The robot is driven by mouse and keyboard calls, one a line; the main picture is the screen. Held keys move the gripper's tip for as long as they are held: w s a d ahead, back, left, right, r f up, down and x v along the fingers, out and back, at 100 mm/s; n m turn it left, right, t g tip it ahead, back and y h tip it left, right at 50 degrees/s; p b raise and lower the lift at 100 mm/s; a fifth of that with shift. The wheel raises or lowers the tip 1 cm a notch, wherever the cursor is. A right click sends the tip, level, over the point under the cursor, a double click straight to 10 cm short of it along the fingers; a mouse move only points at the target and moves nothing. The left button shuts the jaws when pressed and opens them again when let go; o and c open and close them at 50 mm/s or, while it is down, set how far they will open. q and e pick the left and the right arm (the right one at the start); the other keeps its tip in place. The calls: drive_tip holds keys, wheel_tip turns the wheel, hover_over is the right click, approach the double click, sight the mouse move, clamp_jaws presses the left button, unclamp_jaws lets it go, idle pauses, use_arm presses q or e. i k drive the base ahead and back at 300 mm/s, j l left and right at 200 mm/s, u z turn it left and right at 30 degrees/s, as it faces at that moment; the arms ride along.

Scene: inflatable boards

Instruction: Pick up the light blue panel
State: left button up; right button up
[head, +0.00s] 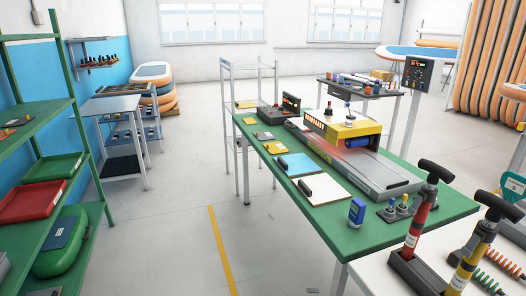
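The light blue panel (299,162) lies flat on the green-topped table, near its left edge. A small dark block or handle sits at its left edge. A white panel (326,190) with a similar dark piece lies just in front of it, and a small yellow panel (276,148) lies just behind it. Nothing covers the light blue panel. Neither of my grippers is in view.
A yellow machine (343,125) with a grey bed stands right of the panels. A blue device (356,212) stands on the green table (345,238). Red (421,215) and yellow (475,250) pumps stand front right. Green shelving (40,130) is at left; floor between is clear.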

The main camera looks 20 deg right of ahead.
sight(298, 164)
drive_tip(key=i+j+z, duration=0.1)
drive_tip(key=i+z, duration=0.3)
drive_tip(key=i+j+z, duration=0.25)
drive_tip(key=i+z, duration=0.2)
drive_tip(key=i+j+z, duration=0.7)
drive_tip(key=j+z, duration=0.15)
